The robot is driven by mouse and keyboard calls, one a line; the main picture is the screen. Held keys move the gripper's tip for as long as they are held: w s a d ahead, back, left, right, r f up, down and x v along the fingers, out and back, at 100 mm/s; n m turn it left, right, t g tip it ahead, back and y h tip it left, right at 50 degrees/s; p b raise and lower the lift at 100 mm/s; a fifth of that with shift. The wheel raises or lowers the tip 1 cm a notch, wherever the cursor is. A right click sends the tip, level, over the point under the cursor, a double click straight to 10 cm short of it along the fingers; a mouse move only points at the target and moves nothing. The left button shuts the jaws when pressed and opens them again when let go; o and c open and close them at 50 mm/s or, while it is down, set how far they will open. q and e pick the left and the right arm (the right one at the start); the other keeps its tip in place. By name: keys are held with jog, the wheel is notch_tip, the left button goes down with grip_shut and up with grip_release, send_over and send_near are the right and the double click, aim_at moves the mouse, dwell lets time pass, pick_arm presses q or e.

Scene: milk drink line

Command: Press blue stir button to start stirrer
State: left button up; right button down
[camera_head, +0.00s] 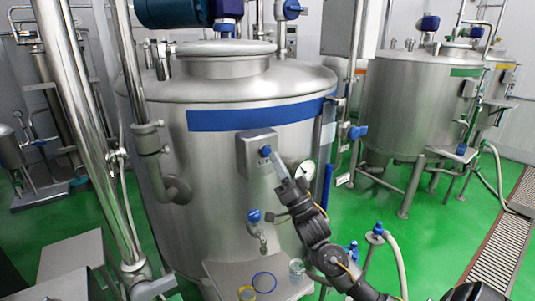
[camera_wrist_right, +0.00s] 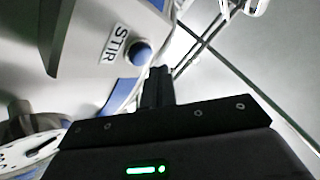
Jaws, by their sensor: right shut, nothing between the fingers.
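The blue stir button (camera_head: 264,150) sits on a grey box (camera_head: 247,155) on the front of the large steel tank (camera_head: 215,180). In the right wrist view the round blue button (camera_wrist_right: 139,53) is beside a white STIR label (camera_wrist_right: 115,42). My right gripper (camera_head: 275,159) reaches up from the lower right, with its tips close to the button's lower right. Its dark fingers (camera_wrist_right: 159,72) are shut and empty in the wrist view, appearing just beside the button. Whether they touch it I cannot tell. My left gripper is not in view.
A round gauge (camera_head: 305,170) is right of my right gripper. A blue-handled tap (camera_head: 254,216) is below the box. A second tank (camera_head: 415,110) stands at right.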

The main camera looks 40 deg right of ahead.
jog(key=shift+w, duration=0.5)
jog(key=shift+w, duration=0.4)
dwell(0.6)
jog(key=shift+s, duration=0.95)
jog(key=shift+s, duration=0.1)
jog(key=shift+s+a+p, duration=0.1)
jog(key=shift+s+p, duration=0.7)
jog(key=shift+s, duration=2.1)
jog(key=shift+h, duration=0.3)
